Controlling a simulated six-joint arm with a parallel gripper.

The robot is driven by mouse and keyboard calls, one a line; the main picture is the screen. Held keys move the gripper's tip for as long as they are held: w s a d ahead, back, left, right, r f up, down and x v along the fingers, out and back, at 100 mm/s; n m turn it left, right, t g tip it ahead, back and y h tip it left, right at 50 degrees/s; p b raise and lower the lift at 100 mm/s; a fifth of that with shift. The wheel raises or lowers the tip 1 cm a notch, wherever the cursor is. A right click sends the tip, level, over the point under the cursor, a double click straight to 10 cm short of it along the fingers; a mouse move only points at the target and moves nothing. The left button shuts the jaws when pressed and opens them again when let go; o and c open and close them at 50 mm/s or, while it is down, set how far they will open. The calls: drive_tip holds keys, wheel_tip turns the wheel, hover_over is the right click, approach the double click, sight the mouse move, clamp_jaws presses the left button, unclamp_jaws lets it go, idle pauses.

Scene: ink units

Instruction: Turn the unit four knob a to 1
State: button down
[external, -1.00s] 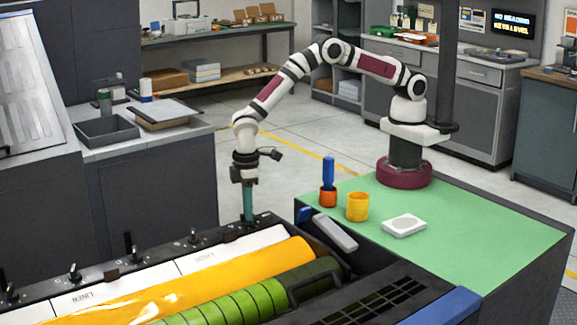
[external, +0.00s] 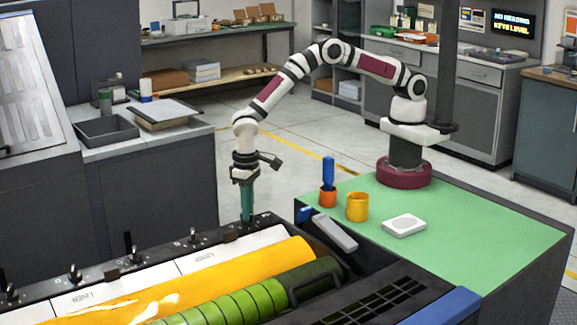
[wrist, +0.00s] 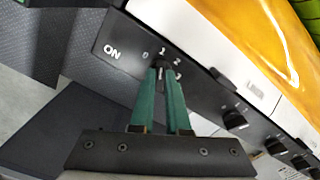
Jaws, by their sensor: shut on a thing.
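My gripper (wrist: 162,68) is shut on a small dark knob (wrist: 160,63) in the wrist view. The knob sits on a black panel beside a white ON label, with the numbers 0, 1, 2 and 3 around it. The 1 is just beyond the fingertips. The fingers hide much of the knob, and I cannot tell for sure where its pointer stands. In the external view my gripper (external: 247,216) reaches down to the right end of the black knob rail (external: 150,262). The knob is hidden there.
Several other dark knobs line the rail, one of them (wrist: 235,120) close by. A yellow ink roller (external: 200,281) and a green ribbed roller (external: 225,304) lie in front. A yellow cup (external: 357,207) and a white device (external: 404,225) stand on the green table.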

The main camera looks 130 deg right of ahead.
drive_tip(key=shift+r+m, duration=0.1)
drive_tip(key=shift+m, duration=0.3)
drive_tip(key=c, duration=0.9)
unclamp_jaws()
wheel_tip(320, 180, up, 16)
